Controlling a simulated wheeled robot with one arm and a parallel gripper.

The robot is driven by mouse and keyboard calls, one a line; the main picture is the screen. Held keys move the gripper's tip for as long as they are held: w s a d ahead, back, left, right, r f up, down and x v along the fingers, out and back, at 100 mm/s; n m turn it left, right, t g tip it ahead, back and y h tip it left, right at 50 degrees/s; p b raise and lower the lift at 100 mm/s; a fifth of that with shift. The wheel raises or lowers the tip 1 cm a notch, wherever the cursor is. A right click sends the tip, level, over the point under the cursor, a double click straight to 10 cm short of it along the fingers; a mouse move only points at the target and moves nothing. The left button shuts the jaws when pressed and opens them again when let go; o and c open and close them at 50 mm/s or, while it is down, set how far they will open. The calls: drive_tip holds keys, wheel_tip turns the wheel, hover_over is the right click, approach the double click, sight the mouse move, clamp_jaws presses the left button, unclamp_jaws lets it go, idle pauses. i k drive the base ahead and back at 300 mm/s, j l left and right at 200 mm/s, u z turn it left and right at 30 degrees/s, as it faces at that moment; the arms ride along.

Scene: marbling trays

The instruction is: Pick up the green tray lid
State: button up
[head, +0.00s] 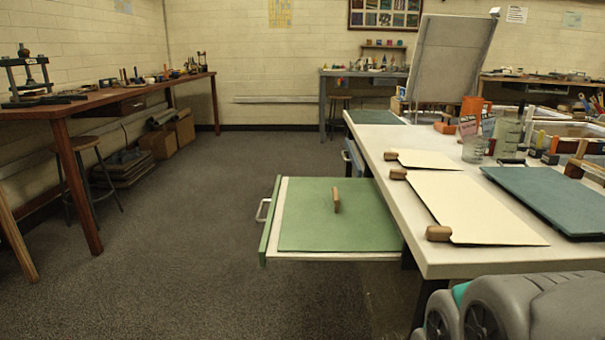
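The green tray lid (305,222) is a flat green panel lying level in a pulled-out drawer with a pale rim (278,210) at the left side of the white table. A small wooden handle (336,199) stands upright near the lid's middle. The drawer has a green front (269,222) with a metal pull (262,210). The lid's right edge is hidden by the tabletop. My gripper is not in view; grey rounded parts at the bottom right look like my own body.
The white table (440,258) holds cream sheets (462,207) with wooden blocks, a dark teal panel (555,198) and clear beakers (506,137). A tilted grey board (448,62) rises at the back. Grey floor (180,250) left of the drawer is clear; a wooden bench (110,97) stands beyond.

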sight(320, 214)
drive_tip(key=j, duration=0.5)
drive_tip(key=k+j, duration=0.15)
drive_tip(key=j, duration=0.8)
drive_tip(key=k, duration=0.05)
